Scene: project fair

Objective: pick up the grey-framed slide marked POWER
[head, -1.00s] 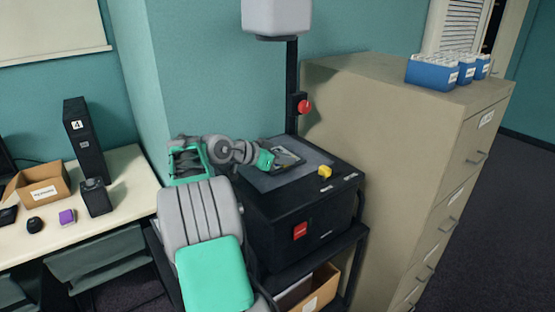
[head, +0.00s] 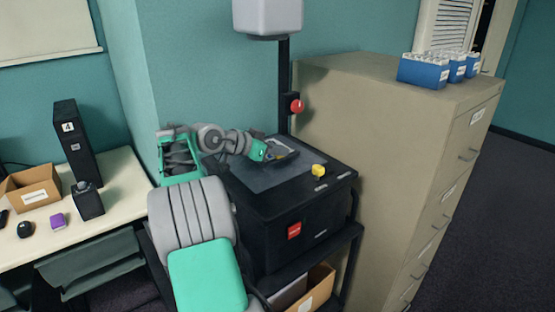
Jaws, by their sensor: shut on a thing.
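My gripper (head: 273,153) is at the top of a black overhead projector (head: 265,215), over its grey glass stage (head: 300,171). It is shut on a dark-edged flat piece (head: 287,157), which looks like a framed slide. The slide is tilted and seems just above or against the stage; I cannot tell which. Any POWER marking is too small to read, and my gripper hides part of the slide.
A yellow knob (head: 318,171) sits on the projector's front right edge. The projector's post (head: 284,80) with a red knob (head: 297,106) rises behind. A beige filing cabinet (head: 380,130) bearing blue boxes (head: 423,72) stands right. A desk (head: 125,190) stands left.

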